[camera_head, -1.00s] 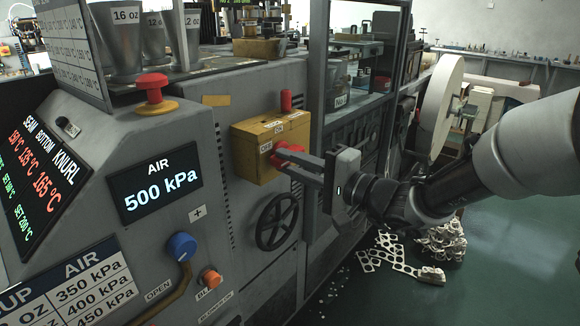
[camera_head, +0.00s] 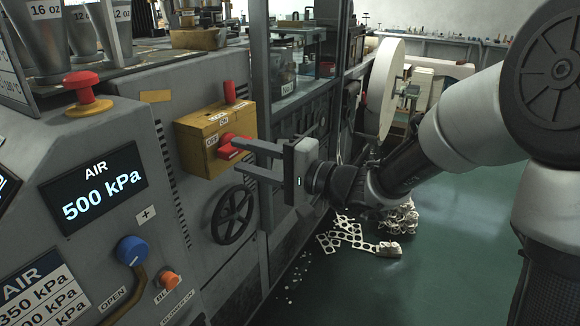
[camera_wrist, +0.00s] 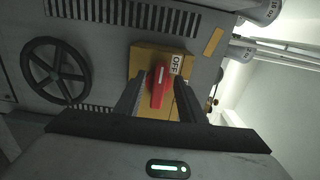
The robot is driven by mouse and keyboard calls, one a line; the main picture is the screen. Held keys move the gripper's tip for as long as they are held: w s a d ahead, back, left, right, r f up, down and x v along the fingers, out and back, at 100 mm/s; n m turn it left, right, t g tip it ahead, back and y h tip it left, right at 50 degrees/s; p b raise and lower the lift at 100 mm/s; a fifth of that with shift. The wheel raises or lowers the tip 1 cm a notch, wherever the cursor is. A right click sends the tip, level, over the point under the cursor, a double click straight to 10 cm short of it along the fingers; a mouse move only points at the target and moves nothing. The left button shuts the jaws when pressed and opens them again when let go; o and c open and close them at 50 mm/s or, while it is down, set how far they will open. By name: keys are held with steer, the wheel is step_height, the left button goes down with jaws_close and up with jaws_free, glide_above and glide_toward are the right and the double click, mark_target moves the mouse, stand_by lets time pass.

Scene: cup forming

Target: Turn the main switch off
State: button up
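The main switch is a red knob (camera_head: 232,148) on the front of a yellow box (camera_head: 200,160) fixed to the grey machine. The box carries an ON label (camera_head: 222,120) above the knob and an OFF label (camera_head: 212,140) to its left. In the wrist view the knob (camera_wrist: 160,87) stands nearly upright, its upper end beside the OFF label (camera_wrist: 176,65). My gripper (camera_head: 238,158) is at the box, its fingers apart. In the wrist view the fingers (camera_wrist: 157,98) lie on either side of the knob, with gaps showing.
A black handwheel (camera_head: 233,215) is below the box. A red push button (camera_head: 82,86) and a blue knob (camera_head: 131,250) are on the panel at left. White scrap (camera_head: 355,236) lies on the green floor, which is otherwise mostly clear at right.

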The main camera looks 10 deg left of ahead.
steer(key=p+v, duration=0.1)
steer(key=v, duration=1.4)
steer(key=shift+p, duration=0.4)
steer(key=shift+s, duration=0.1)
